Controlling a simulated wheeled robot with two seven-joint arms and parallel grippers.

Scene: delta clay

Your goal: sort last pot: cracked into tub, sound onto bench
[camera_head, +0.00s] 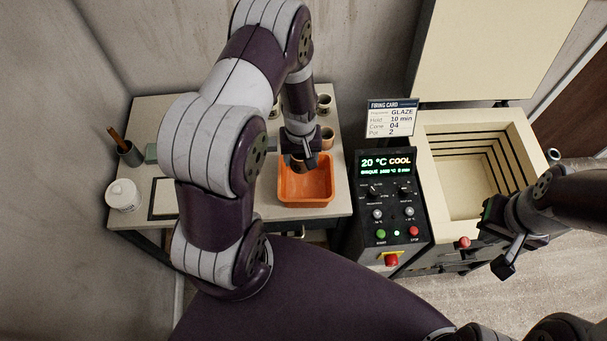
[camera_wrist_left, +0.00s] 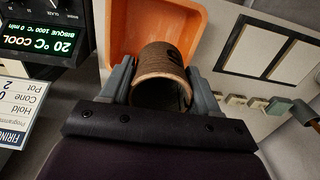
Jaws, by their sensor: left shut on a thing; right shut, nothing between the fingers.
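My left gripper (camera_head: 300,163) is shut on a brown clay pot (camera_wrist_left: 160,62), seen large in the left wrist view. The pot has a ribbed wall, and a dark mark shows on its side near the far end; I cannot tell for sure if it is a crack. The pot is held at the back part of the orange tub (camera_head: 306,205), which also shows in the left wrist view (camera_wrist_left: 125,35). The visible tub floor looks empty. The bench (camera_head: 345,195) carries the tub. My right gripper (camera_head: 507,252) is shut and empty, in front of the kiln.
Pots stand at the back of the bench, one (camera_head: 324,102) at the corner and one (camera_head: 327,139) behind the tub. The kiln (camera_head: 465,170) is open and looks empty. A control box (camera_head: 390,205) stands between. A white jar (camera_head: 123,195) is at left.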

